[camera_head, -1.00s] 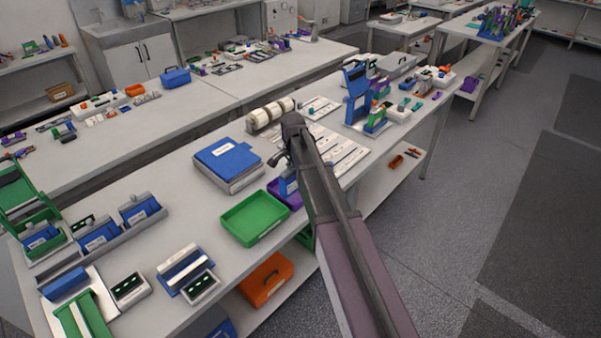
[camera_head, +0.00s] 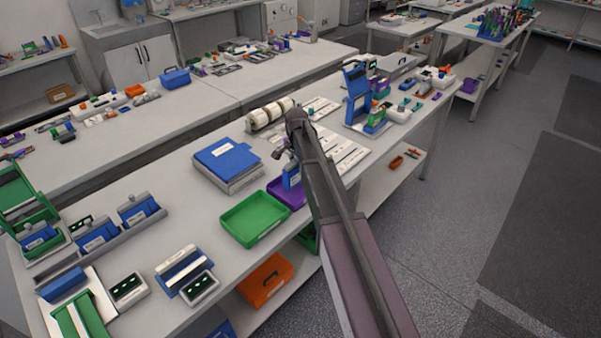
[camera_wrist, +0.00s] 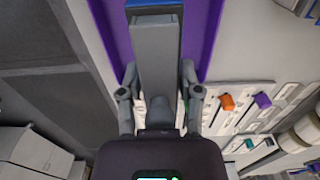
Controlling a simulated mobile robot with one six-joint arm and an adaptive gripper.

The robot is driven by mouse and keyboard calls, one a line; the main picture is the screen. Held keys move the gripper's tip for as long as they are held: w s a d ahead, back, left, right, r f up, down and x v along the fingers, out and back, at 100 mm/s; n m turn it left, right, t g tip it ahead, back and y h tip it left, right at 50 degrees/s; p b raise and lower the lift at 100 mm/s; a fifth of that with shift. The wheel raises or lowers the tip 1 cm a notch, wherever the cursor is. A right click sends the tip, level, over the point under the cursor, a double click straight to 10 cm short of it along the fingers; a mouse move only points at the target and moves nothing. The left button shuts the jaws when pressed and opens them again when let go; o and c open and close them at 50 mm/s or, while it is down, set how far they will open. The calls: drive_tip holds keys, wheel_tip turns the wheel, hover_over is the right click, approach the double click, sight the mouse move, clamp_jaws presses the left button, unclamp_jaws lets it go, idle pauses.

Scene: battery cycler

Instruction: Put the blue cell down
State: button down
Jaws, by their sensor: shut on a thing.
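The blue cell (camera_head: 291,179) is upright in my gripper (camera_head: 284,155), over the purple tray (camera_head: 286,195). My arm hides part of both. In the wrist view my gripper (camera_wrist: 157,75) has one finger on each side of a grey block with a strip of blue (camera_wrist: 155,3) at its far end. The purple tray (camera_wrist: 209,35) shows around it there. I cannot tell whether the cell's lower end touches the tray.
A green tray (camera_head: 255,219) is just left of the purple one. A blue-topped box (camera_head: 228,160) stands behind it. White strips (camera_head: 345,152) lie on the bench to the right, and a white roller unit (camera_head: 269,115) is at the back. The bench's front edge is close.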

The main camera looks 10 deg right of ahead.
sight(297, 171)
drive_tip(key=shift+f+b, duration=1.3)
drive_tip(key=shift+f, duration=0.25)
drive_tip(key=shift+f, duration=0.1)
drive_tip(key=shift+c, duration=1.4)
unclamp_jaws()
drive_tip(key=shift+s, duration=0.1)
wheel_tip(297, 171, up, 12)
drive_tip(key=p, duration=1.2)
drive_tip(key=shift+s, duration=0.1)
